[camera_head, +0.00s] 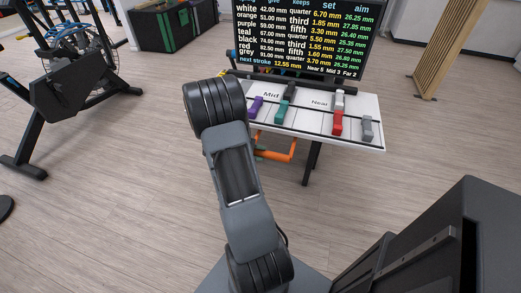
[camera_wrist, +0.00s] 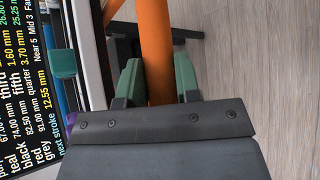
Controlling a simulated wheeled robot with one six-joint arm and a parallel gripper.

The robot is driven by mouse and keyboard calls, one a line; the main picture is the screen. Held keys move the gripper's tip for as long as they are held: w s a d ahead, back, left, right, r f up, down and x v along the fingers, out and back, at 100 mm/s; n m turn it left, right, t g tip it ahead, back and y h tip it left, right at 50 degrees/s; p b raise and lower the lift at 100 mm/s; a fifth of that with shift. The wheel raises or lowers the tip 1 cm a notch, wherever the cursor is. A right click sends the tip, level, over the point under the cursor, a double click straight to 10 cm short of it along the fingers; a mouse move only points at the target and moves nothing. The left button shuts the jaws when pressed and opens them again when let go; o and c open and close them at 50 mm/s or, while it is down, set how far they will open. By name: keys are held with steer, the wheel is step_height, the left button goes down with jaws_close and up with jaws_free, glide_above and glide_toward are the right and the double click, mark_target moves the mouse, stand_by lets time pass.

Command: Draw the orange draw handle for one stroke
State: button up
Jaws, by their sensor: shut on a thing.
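The orange draw handle (camera_head: 276,155) shows below the front edge of the white table in the head view, partly hidden by my arm. In the wrist view the orange handle bar (camera_wrist: 156,45) runs down from the top edge between the two green fingers of my gripper (camera_wrist: 157,80). The fingers are shut on the bar, one on each side. My gripper is mostly hidden behind my arm in the head view.
The white table (camera_head: 310,128) has lanes marked Mid and Near with several coloured blocks, including a purple (camera_head: 255,106), teal (camera_head: 281,113), red (camera_head: 337,122) and grey one (camera_head: 367,128). A black text screen (camera_head: 300,35) stands behind it. An exercise bike (camera_head: 70,80) stands left. Floor between is clear.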

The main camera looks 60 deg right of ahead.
steer(key=shift+s+a, duration=1.55)
steer(key=shift+a, duration=3.3)
steer(key=shift+w+d+f+b, duration=0.1)
steer(key=shift+w+d+b, duration=0.45)
steer(key=shift+d, duration=1.4)
steer(key=shift+w+d+r+b, duration=0.2)
steer(key=shift+w+d, duration=0.55)
steer(key=shift+d, duration=1.2)
steer(key=shift+w+d+f+b, duration=0.2)
steer(key=shift+w+d+b, duration=0.35)
steer(key=shift+d, duration=1.4)
steer(key=shift+w, duration=0.1)
steer(key=o, duration=1.1)
